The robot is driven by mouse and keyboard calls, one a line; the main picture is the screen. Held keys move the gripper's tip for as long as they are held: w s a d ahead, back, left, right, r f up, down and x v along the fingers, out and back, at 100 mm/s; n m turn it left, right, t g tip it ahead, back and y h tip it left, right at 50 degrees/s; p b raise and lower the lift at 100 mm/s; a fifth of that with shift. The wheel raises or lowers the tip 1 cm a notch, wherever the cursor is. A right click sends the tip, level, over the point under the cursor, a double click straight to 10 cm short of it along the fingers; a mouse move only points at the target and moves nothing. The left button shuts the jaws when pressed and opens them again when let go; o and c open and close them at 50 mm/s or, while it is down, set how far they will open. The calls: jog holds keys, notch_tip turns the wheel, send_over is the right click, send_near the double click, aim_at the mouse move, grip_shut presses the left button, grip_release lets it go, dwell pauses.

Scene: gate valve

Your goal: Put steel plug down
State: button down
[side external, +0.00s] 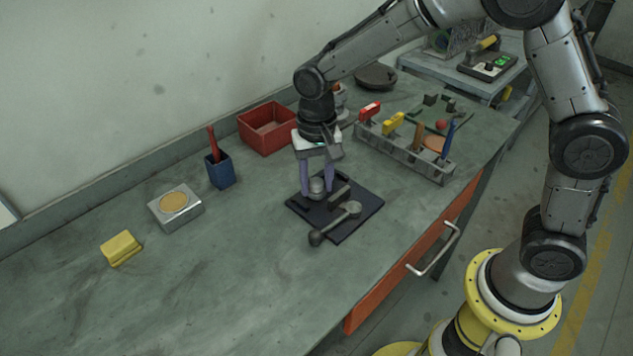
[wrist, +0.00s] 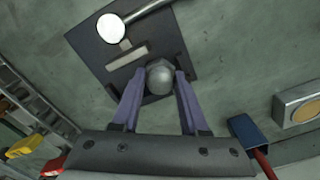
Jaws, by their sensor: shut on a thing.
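The steel plug (side external: 316,186) is a small grey piece with a rounded top, over the far-left part of a dark square mat (side external: 362,211). My gripper (side external: 317,190) points down with its purple fingers on both sides of the plug, shut on it. In the wrist view the plug (wrist: 160,77) sits between the two fingertips (wrist: 158,80) above the edge of the mat (wrist: 90,45). I cannot tell whether the plug touches the mat. A grey bar (side external: 340,192) and a tool with a round head and dark knob (side external: 335,222) lie on the mat.
A blue cup (side external: 219,172) with a red handle, a grey block with a tan disc (side external: 175,207) and a yellow block (side external: 121,249) stand left. A red bin (side external: 267,128) is behind. A grey rack (side external: 405,145) with coloured handles stands right. The front-left bench is clear.

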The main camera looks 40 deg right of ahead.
aim_at(317, 181)
jog(key=shift+f, duration=0.2)
jog(key=shift+f, duration=0.65)
jog(key=shift+c, duration=2.1)
grip_release()
notch_tip(317, 181, up, 13)
jog(key=s+d+r+n+t, duration=0.3)
jog(key=s+d+r, duration=0.3)
jog(key=s, duration=0.4)
jog(key=s+d+f+n+t, duration=0.1)
jog(key=s+d, duration=0.1)
jog(key=s, duration=0.4)
jog(key=s+d+f+n+t, duration=0.1)
jog(key=s+d+f+n, duration=0.1)
jog(key=s, duration=0.4)
jog(key=shift+s+d+f+t, duration=0.15)
jog(key=shift+s+d+t, duration=0.15)
jog(key=shift+d, duration=0.15)
